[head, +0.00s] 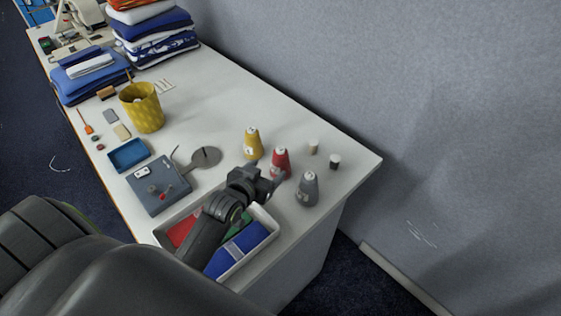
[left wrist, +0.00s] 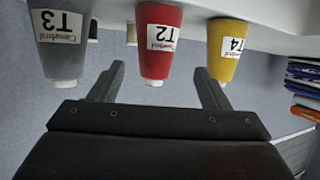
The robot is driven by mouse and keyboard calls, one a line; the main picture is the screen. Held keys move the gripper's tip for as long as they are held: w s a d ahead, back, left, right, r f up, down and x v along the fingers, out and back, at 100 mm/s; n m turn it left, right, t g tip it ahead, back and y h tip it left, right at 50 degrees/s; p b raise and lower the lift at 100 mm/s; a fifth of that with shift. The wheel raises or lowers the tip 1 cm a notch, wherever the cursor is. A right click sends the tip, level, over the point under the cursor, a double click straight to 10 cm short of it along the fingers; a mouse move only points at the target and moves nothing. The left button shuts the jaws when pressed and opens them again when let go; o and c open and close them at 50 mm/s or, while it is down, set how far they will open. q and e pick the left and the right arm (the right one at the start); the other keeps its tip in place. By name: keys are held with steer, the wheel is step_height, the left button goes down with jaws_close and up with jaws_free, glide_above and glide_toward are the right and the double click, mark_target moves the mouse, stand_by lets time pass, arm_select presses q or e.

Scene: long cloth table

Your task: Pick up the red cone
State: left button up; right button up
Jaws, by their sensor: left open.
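The red cone (head: 280,160) stands upright on the table between a yellow cone (head: 252,146) and a grey cone (head: 307,191). In the left wrist view, which is upside down, the red cone (left wrist: 160,40) is labelled T2 and sits ahead of the gap between the fingers. My left gripper (head: 268,177) is open and empty, close to the near side of the red cone, and hides part of its base. Its two fingers also show in the left wrist view (left wrist: 159,68). My right gripper is not in view.
A white tray (head: 272,216) with red, green and blue pieces lies below my left arm. Small spools (head: 335,161) stand behind the cones. A grey board (head: 172,204), a blue tray (head: 128,154) and a yellow cup (head: 142,107) are farther left. The table edge is near on the right.

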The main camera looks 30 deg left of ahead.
mark_target(277, 162)
arm_select(q)
steer(key=shift+w+f, duration=0.15)
steer(key=shift+w, duration=0.25)
steer(key=w, duration=0.1)
steer(key=w+p, duration=0.1)
steer(key=w, duration=0.1)
steer(key=shift+w+d+f, duration=0.25)
steer(key=shift+d+f, duration=0.05)
steer(key=shift+f, duration=0.05)
steer(key=shift+w+f, duration=0.35)
steer(key=shift+w, duration=0.3)
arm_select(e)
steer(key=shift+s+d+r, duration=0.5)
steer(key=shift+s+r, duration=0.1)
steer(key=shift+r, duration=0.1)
arm_select(q)
steer(key=c, duration=1.1)
steer(key=shift+c, duration=0.3)
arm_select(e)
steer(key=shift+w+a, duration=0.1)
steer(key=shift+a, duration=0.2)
